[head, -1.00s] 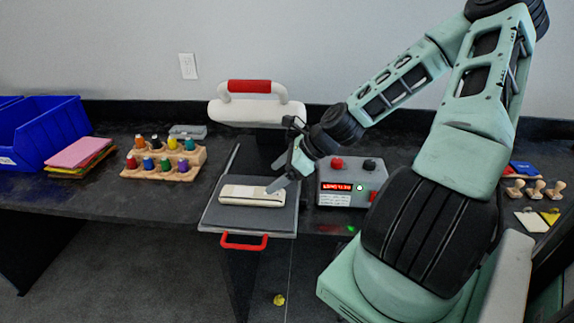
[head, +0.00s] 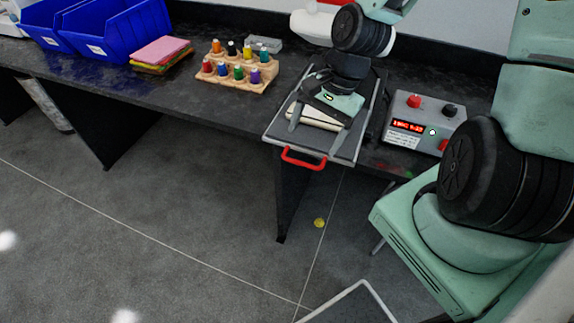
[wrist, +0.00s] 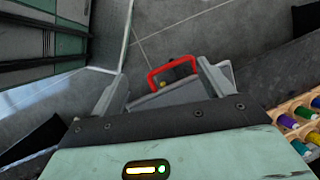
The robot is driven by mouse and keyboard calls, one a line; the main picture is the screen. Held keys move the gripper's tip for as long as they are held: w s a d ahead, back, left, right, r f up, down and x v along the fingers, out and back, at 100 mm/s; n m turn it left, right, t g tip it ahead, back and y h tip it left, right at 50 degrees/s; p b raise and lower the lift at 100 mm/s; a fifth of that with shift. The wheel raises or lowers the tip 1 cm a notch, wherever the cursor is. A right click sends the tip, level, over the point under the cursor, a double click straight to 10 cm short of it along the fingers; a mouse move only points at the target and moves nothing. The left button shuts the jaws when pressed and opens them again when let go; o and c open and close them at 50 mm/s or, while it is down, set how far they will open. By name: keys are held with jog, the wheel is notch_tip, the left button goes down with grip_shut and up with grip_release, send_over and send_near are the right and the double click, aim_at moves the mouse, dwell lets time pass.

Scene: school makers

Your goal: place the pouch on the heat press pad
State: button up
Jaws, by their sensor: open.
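The pouch (head: 315,122) is a flat cream piece lying on the dark grey heat press pad (head: 285,133). My gripper (head: 313,143) is open above the pad, pointing toward its front edge, with one finger toward each end of the pouch. My gripper hides much of the pouch in the head view, and I cannot tell whether a finger touches it. In the wrist view, my open fingers (wrist: 160,88) frame the pad's grey front part and its red handle (wrist: 172,70). I cannot make out the pouch there.
The press's raised white top (head: 312,24) stands behind my wrist. A grey control box (head: 420,130) is close on the right. A wooden rack of colourful bottles (head: 232,84), stacked coloured sheets (head: 160,54) and blue bins (head: 115,30) are on the left. Open floor lies in front.

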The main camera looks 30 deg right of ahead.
jog(key=s+a+r+n+h, duration=0.1)
jog(key=s+a+r+n, duration=0.4)
jog(key=n, duration=0.5)
jog(key=s+a+r+n+h, duration=0.2)
jog(key=s+a+r+n, duration=0.3)
jog(key=s+a+n, duration=0.2)
jog(key=a+n, duration=0.2)
jog(key=n, duration=0.1)
jog(key=shift+s, duration=0.2)
